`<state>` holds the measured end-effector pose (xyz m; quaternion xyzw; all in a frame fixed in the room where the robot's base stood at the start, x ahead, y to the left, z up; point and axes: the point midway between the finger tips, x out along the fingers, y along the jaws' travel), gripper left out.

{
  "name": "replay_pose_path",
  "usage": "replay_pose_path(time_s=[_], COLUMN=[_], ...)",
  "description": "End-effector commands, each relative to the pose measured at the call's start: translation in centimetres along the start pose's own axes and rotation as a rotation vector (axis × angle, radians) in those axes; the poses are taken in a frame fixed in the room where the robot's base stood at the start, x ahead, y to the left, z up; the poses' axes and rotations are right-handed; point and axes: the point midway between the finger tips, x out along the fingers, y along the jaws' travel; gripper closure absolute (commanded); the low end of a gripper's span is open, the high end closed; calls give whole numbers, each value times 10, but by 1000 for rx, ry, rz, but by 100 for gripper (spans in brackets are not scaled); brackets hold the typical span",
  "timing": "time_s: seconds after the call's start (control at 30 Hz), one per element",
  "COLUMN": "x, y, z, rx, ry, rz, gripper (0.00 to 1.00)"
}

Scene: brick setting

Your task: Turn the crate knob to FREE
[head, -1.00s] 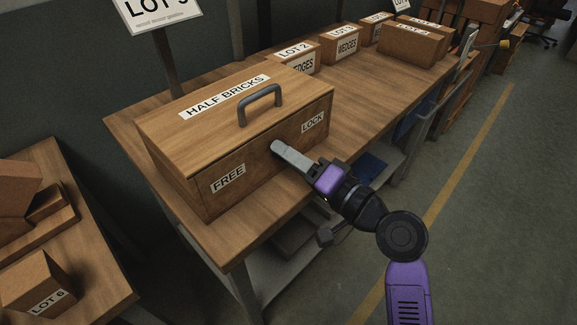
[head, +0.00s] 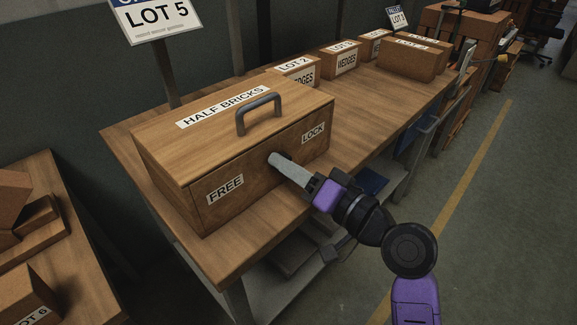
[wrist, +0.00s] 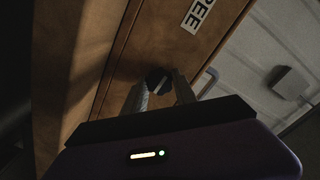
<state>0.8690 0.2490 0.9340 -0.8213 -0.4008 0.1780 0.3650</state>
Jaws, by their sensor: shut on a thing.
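The wooden crate (head: 178,158), labelled HALF BRICKS on its lid, stands on the workbench. Its front carries a FREE label (head: 225,188) at the left and a LOCK label (head: 313,133) at the right. My gripper (head: 273,158) reaches the front face between the two labels, its fingertips covering the knob in the head view. In the wrist view the dark round knob (wrist: 157,77), with a pale line across it, sits between the fingers, and my gripper is shut on it. The FREE label also shows in the wrist view (wrist: 197,15). The knob's pointing direction is unclear.
A dark handle (head: 259,113) arches over the lid. LOT boxes (head: 341,60) stand farther back on the workbench (head: 345,115). A second table (head: 75,270) with bricks is at the left. The floor at the right is open.

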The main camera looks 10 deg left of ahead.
Motion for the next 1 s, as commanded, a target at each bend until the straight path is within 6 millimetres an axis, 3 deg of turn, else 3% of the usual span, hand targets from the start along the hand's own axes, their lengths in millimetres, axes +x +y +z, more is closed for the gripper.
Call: replay_pose_path(time_s=[0.03,0.1,0.13,0.47,1.0], x=[0,0,0,-2,-73], y=[2,1,1,1,1], z=[2,1,1,0,0], rx=[2,2,2,2,2], ry=[-3,-3,-2,-1,0], rz=[3,2,2,1,2], gripper=[61,47,45,45,45])
